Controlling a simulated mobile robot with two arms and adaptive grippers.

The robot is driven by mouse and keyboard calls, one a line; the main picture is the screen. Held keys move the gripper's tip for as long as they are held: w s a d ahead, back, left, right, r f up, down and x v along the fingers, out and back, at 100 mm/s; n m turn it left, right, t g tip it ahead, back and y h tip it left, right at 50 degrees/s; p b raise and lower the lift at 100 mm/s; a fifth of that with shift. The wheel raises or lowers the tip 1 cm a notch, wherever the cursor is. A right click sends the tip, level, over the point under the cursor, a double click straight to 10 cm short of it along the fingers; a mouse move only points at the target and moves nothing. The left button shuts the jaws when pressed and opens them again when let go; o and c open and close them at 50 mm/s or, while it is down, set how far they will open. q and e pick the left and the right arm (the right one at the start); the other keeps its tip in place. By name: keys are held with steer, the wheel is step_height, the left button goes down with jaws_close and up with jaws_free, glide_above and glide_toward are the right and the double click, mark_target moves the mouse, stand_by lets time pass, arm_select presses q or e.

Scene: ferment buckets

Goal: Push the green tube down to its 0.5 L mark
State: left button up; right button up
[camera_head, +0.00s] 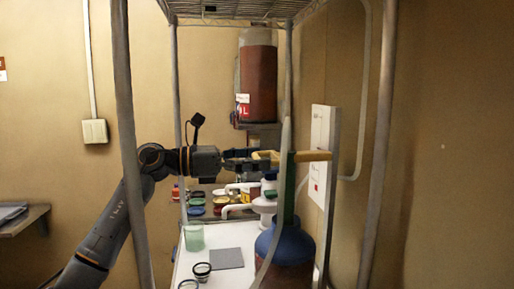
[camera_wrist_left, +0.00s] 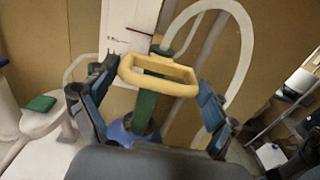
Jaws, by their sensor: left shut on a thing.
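The green tube (camera_head: 290,188) stands upright in the blue top (camera_head: 287,243) of a large reddish-brown vessel. A yellow loop handle (camera_head: 318,156) is at the tube's upper part. In the left wrist view the handle (camera_wrist_left: 160,86) lies between my left gripper's blue-padded fingers, with the green tube (camera_wrist_left: 145,106) behind and below it. My left gripper (camera_head: 252,160) reaches in from the left and is shut on the yellow handle. No volume marks on the tube are readable. My right gripper is out of view.
Wire rack posts (camera_head: 374,150) stand around the vessel. A white panel (camera_head: 320,150) is just right of the handle. A red-brown container (camera_head: 258,80) is above and behind. Green cup (camera_head: 193,237), dark-rimmed cups and a grey square (camera_head: 227,258) sit on the white surface.

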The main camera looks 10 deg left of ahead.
arm_select(q)
step_height(320, 180, down, 9)
steer(key=b, duration=0.4)
steer(key=o, duration=1.2)
steer(key=shift+o, duration=0.9)
steer(key=shift+w, duration=0.15)
steer(key=v, duration=1.2)
